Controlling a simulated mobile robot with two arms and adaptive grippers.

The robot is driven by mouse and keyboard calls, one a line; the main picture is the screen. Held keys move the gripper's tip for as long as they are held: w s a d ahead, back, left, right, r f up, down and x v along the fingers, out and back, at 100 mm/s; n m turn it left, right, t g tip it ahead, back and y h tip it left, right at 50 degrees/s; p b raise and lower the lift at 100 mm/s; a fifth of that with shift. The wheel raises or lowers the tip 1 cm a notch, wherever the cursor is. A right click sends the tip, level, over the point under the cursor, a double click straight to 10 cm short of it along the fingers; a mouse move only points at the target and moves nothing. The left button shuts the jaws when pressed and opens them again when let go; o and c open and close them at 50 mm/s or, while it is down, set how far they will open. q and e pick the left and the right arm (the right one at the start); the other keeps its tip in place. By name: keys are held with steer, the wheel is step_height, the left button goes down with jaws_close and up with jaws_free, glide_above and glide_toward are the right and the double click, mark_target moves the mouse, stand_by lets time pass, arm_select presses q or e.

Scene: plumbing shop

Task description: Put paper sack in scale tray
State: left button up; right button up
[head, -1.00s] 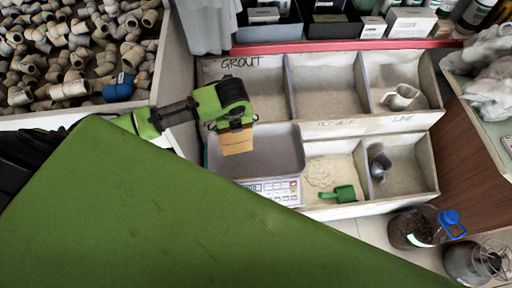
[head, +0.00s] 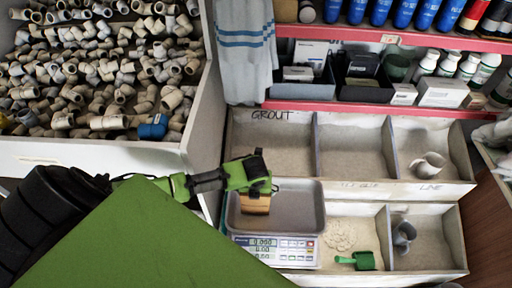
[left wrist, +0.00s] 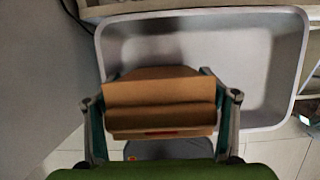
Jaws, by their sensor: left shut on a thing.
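The brown paper sack (head: 256,204) is held in my left gripper (head: 254,190), over the left part of the scale tray (head: 297,207). In the left wrist view the sack (left wrist: 160,105) sits between both fingers of the left gripper (left wrist: 160,115), with the grey tray (left wrist: 265,60) behind and beneath it. I cannot tell whether the sack touches the tray floor. The scale's display and keypad (head: 275,247) show at the tray's front. My right gripper is not in view.
Bins of powder (head: 355,150) stand behind and right of the scale, one with a green scoop (head: 357,260) and others with metal scoops. A crate of pipe fittings (head: 100,70) is at the left. A towel (head: 244,50) hangs behind.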

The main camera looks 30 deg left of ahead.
arm_select(q)
steer(key=shift+f, duration=0.1)
steer(key=o, duration=1.7)
steer(key=shift+c, duration=0.2)
steer(key=p+v, duration=0.1)
steer(key=v, duration=1.1)
